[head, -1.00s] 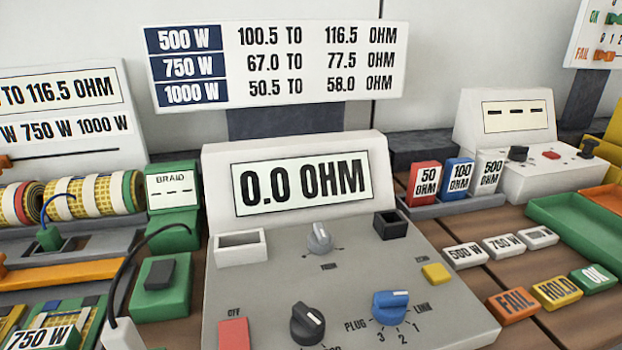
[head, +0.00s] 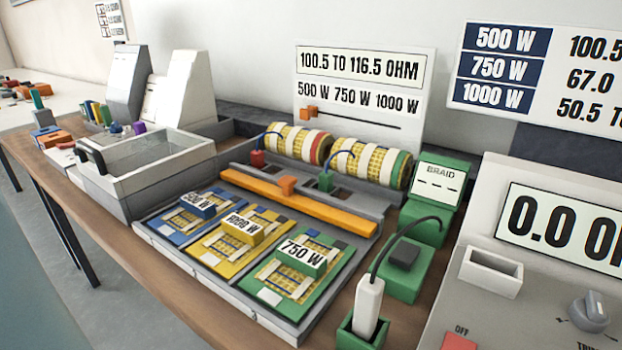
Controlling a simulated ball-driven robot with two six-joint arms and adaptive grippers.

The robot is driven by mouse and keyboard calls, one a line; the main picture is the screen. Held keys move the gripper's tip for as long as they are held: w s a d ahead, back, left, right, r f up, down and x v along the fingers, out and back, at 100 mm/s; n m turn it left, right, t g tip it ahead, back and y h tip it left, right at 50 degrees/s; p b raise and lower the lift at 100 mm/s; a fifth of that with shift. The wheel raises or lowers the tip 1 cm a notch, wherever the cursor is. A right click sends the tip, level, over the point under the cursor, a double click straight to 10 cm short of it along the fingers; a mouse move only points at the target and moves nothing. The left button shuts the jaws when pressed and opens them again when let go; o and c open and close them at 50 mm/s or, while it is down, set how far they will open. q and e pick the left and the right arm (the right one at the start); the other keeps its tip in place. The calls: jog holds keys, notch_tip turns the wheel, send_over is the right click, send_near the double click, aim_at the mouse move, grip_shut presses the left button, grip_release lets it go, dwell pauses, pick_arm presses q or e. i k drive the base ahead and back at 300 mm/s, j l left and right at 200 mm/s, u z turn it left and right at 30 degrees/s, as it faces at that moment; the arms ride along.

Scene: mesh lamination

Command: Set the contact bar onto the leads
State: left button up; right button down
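An orange bar with a raised block at its middle, which looks like the contact bar (head: 325,212), lies across the grey tray (head: 215,289) behind three mesh panels. The panels are blue (head: 174,222), yellow (head: 207,257) and green (head: 258,287). They carry blocks marked 500 W (head: 197,205), 1000 W (head: 243,229) and 750 W (head: 302,256). Pale strips that may be the leads show on the panels; I cannot tell whether the bar touches them. Behind the bar, a red plug (head: 257,159) and a green plug (head: 326,181) have blue wires. Neither gripper is in view.
Yellow mesh rolls (head: 374,163) lie behind the bar. A grey open bin (head: 150,165) stands left of the tray. At right are a green BRAID display (head: 436,187), a white probe (head: 368,305) in a green holder, and the 0.0 OHM meter (head: 470,225). A sign (head: 362,75) stands behind.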

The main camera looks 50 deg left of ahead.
aim_at(285, 196)
jog(key=u, duration=1.75)
